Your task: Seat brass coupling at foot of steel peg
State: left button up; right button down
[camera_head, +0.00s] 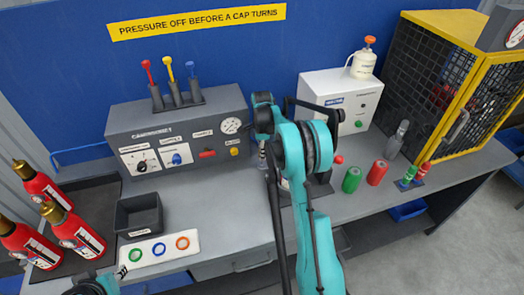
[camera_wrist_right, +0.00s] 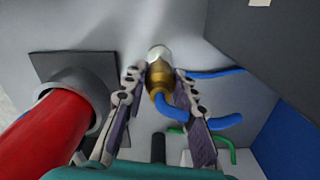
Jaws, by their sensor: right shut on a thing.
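In the right wrist view the brass coupling (camera_wrist_right: 160,80) sits between the two fingers of my right gripper (camera_wrist_right: 157,77), which is shut on it. A pale, steel-coloured rounded end (camera_wrist_right: 158,53) shows just beyond the brass; I cannot tell whether it is the peg or part of the coupling. In the head view my right gripper (camera_head: 262,156) is mostly hidden by my teal arm at the front of the grey console, and the coupling and peg cannot be made out there. My left gripper (camera_head: 118,275) is partly cut off at the bottom left, beside the white ring plate.
Blue hose (camera_wrist_right: 215,73) runs close by the coupling, and a large red cylinder (camera_wrist_right: 50,130) stands at left in the wrist view. The console (camera_head: 175,115), black bin (camera_head: 139,213), ring plate (camera_head: 160,249), red extinguishers (camera_head: 75,236) and green can (camera_head: 351,180) occupy the bench.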

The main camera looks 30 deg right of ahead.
jog(key=shift+f+b, duration=1.2)
jog(key=shift+f, duration=0.95)
jog(key=c, duration=1.1)
grip_release()
jog(key=shift+c, duration=0.2)
jog(key=shift+r, duration=0.1)
notch_tip(320, 180, up, 12)
jog(key=shift+f, duration=0.1)
